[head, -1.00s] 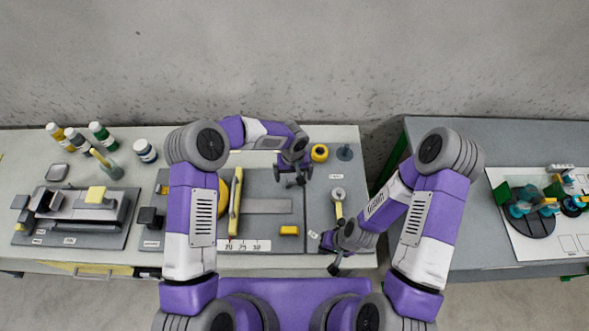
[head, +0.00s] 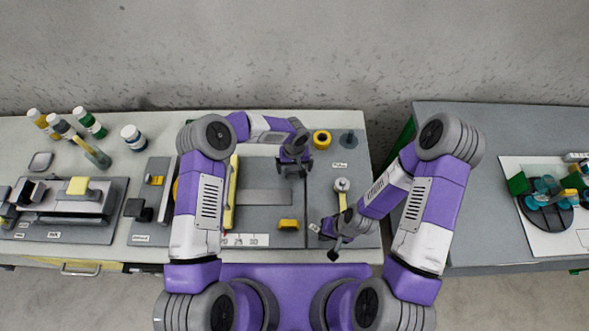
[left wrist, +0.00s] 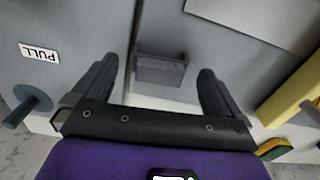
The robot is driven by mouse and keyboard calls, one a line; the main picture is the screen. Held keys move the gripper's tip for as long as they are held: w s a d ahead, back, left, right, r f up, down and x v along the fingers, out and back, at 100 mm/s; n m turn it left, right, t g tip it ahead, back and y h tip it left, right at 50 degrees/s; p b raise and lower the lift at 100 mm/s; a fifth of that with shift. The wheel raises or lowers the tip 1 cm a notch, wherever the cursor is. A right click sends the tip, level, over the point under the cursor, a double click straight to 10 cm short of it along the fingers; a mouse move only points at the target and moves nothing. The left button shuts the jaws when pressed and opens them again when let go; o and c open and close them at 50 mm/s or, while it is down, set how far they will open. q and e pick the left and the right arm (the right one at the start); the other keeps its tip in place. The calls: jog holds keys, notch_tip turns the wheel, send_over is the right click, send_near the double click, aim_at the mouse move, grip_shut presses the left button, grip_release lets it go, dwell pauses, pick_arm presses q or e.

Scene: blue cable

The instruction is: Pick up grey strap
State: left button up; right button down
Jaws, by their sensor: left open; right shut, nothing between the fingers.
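A flat grey strip (head: 265,197) lies on the grey board between the yellow bar and the board's seam. A corner of it shows at the top right of the left wrist view (left wrist: 265,15). A small grey block-like piece (left wrist: 160,71) lies between my left fingers in that view; I cannot tell which of these two is the strap. My left gripper (head: 293,174) is open and empty over the upper part of the board, with its fingers on either side of the small piece. My right gripper (head: 333,252) is shut and empty at the board's lower right edge.
A yellow bar (head: 231,193) stands left of the strip. A yellow ring (head: 321,139), a dark peg (head: 348,140) and a wrench-like tool (head: 342,189) are to the right. A yellow block (head: 288,225) lies below. Bottles (head: 87,120) stand at the far left.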

pick_arm(q)
jog(key=shift+f, duration=1.2)
jog(key=c, duration=1.1)
